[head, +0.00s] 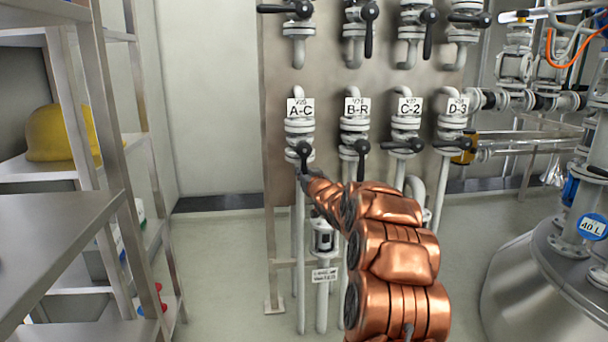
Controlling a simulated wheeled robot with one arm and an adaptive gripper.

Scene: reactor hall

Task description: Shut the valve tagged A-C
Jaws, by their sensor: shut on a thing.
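The tag A-C (300,109) hangs on the leftmost valve (299,127) of the lower row on the metal panel. This valve's black handle (304,149) shows just above my gripper and seems to point down or toward me. My gripper (304,170) is at the end of my copper-coloured arm, shut on the lower part of this handle. The fingers are small and dark here, and the handle's end is hidden by them.
Valves B-R (355,126), C-2 (406,126) and D-3 (455,126) stand close on the right. B-R's handle points down; those of C-2 and D-3 point left. Another valve row is above. A shelf with a yellow helmet (60,134) is left; a steel tank (535,285) is right.

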